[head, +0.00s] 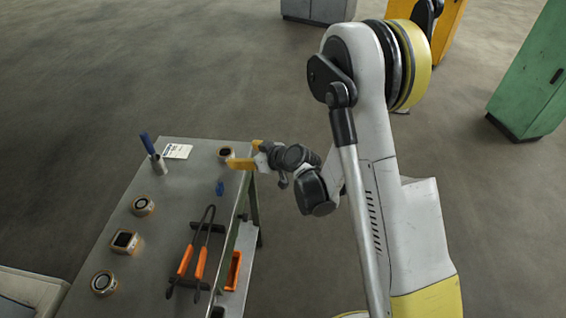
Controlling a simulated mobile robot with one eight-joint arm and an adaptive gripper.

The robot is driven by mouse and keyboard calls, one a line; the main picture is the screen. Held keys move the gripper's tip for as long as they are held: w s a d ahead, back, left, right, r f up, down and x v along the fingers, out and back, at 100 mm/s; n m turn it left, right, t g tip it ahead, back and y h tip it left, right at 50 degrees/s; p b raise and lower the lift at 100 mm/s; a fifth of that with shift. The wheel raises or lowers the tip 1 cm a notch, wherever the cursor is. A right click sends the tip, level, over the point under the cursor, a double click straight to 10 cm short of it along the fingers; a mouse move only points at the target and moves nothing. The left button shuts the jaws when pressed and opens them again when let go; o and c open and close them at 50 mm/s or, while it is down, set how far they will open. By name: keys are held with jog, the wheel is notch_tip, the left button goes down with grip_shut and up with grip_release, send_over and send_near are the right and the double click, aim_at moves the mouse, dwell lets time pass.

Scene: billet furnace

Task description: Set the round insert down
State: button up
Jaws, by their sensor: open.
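A small insert (225,152) with a tan rim and a dark centre is at the table's far right corner. It looks as if it rests on the tabletop, though it is too small to be sure, and its exact shape is hard to tell. My gripper (241,154), with orange-yellow fingers, is open just to the right of it, at the table's right edge. One finger reaches left close to the insert's near side; I cannot tell whether it touches. Two round pieces, one farther back (143,206) and one in front (103,283), lie along the table's left side.
A square-holed piece (125,241) lies between the two round ones. Orange-handled tongs (197,255), a small blue item (220,188), a white card (177,151) and a holder with a blue-handled tool (159,163) are on the grey table (170,225). A green cabinet (530,85) stands far right.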

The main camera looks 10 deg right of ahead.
jog(key=s+d+r+m+g+h, duration=0.1)
jog(key=s+d+r+m+h, duration=0.15)
jog(key=s+r, duration=0.45)
jog(key=s+d+r+m+h, duration=0.1)
jog(key=s+d+r, duration=0.3)
jog(key=r, duration=0.4)
jog(key=s+d+r+m+g+h, duration=0.1)
jog(key=s+d, duration=0.3)
jog(key=s, duration=0.5)
jog(key=s+d+r+m+h, duration=0.2)
jog(key=s+d, duration=0.2)
jog(key=s, duration=0.5)
jog(key=shift+s+d+m+g+h, duration=0.25)
jog(key=shift+s+m+g+h, duration=0.1)
jog(key=shift+g, duration=0.05)
jog(key=shift+a+r, duration=0.1)
jog(key=shift+a, duration=0.05)
